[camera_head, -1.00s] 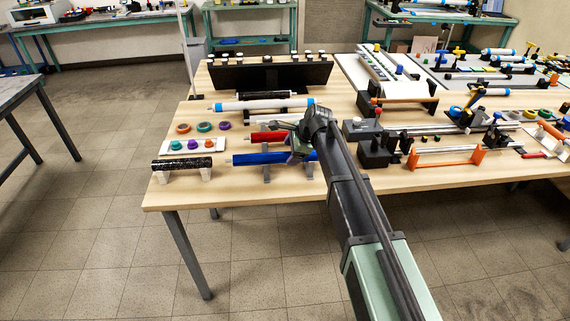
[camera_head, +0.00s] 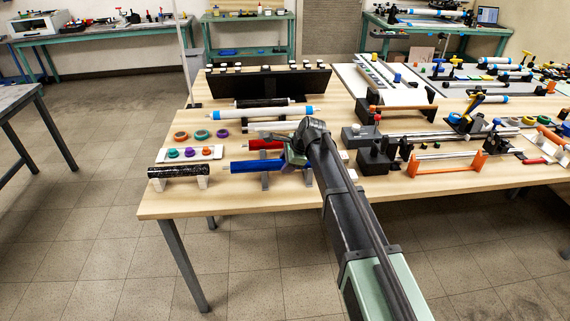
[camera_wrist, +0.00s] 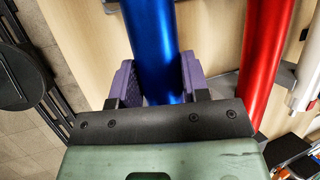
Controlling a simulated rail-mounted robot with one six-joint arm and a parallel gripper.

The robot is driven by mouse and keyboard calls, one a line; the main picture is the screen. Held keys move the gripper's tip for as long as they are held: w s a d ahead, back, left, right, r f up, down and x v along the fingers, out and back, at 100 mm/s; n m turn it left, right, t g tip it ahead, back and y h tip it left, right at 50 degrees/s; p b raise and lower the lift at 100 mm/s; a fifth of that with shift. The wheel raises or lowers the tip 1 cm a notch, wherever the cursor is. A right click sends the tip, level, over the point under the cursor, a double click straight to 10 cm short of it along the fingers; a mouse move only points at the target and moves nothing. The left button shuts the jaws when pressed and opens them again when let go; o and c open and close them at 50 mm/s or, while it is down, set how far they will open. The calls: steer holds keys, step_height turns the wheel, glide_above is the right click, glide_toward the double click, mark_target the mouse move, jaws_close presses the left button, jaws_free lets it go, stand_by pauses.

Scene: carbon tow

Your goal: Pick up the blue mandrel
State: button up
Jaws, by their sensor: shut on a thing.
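The blue mandrel (camera_head: 250,166) lies level near the table's front edge, over a grey stand (camera_head: 265,181). I cannot tell whether it still touches the stand.
A red mandrel (camera_head: 262,145) lies just behind, seen close on the right in the wrist view (camera_wrist: 265,65). A white tube with blue ends (camera_head: 260,114) lies farther back. A black speckled tube (camera_head: 178,171) rests on white supports at left. Orange-ended fixtures (camera_head: 478,163) stand right.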

step_height(320, 180, up, 20)
steer(key=p, duration=2)
